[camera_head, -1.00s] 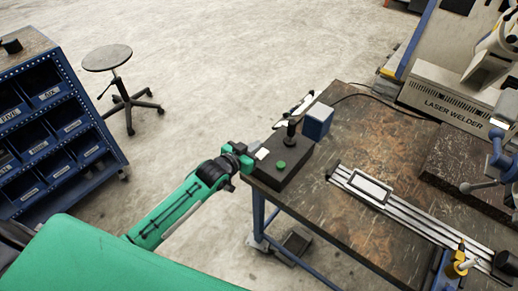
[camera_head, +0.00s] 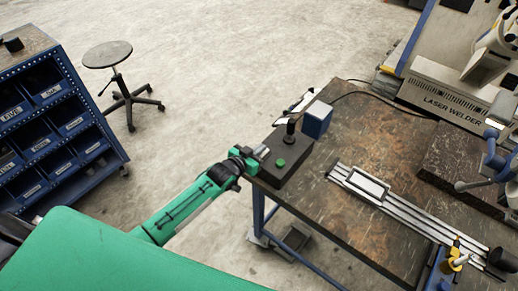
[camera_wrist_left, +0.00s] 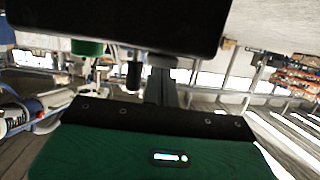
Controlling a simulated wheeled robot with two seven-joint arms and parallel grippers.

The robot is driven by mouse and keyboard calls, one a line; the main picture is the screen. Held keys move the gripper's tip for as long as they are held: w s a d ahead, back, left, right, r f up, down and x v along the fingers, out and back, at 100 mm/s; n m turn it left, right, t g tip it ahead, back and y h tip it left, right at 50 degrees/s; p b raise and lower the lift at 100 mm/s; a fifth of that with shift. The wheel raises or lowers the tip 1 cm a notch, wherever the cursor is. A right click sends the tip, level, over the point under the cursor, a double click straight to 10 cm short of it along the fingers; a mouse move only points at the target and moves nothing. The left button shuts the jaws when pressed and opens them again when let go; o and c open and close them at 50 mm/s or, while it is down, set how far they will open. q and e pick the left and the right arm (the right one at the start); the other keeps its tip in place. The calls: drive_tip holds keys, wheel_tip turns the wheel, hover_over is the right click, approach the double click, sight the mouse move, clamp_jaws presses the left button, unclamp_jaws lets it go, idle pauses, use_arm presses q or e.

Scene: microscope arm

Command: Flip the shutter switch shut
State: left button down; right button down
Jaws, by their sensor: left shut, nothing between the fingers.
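A black control box (camera_head: 284,165) sits at the near left corner of the workbench. It has a green button (camera_head: 281,163) and a dark upright lever (camera_head: 291,126) on top; I cannot tell for sure which is the shutter switch. My left gripper (camera_head: 262,153) is shut and empty at the box's left side, close to the button; contact cannot be told. In the left wrist view the box (camera_wrist_left: 115,20) fills the top, with the button (camera_wrist_left: 88,47) and the lever (camera_wrist_left: 133,75) showing below it, beside my dark fingers. My right gripper is out of view.
A blue box (camera_head: 317,120) stands just behind the control box. A stool (camera_head: 108,55) and a blue bin rack (camera_head: 60,125) stand left, apart from the arm.

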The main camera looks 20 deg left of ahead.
use_arm(q)
drive_tip(key=shift+r+p, duration=0.15)
drive_tip(key=shift+p, duration=0.2)
drive_tip(key=shift+w+f, duration=0.1)
drive_tip(key=shift+f, duration=0.25)
drive_tip(key=shift+w, duration=0.1)
drive_tip(key=shift+w+d+r, duration=0.3)
drive_tip(key=shift+w+r, duration=0.1)
drive_tip(key=shift+w, duration=0.2)
